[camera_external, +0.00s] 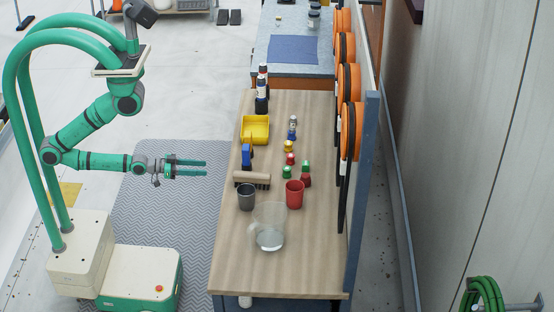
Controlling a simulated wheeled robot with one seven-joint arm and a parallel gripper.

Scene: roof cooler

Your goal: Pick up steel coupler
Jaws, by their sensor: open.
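My gripper (203,168) is open and empty. It points right, over the grey patterned mat, left of the wooden workbench (250,262). Several small fittings stand in a loose row right of the bench's middle. The one at the far end of the row has a silvery-grey top (293,119) and may be the steel coupler, but it is too small to be sure. A blue-and-grey piece (292,135) is just in front of it. My gripper is apart from all of them.
Nearer me are a brush (252,179), a grey cup (246,199), a red cup (294,195) and a clear pitcher (268,222). A yellow bin (255,130), a blue tool (247,154) and dark bottles (262,90) line the left side. Orange reels (351,130) hang at right.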

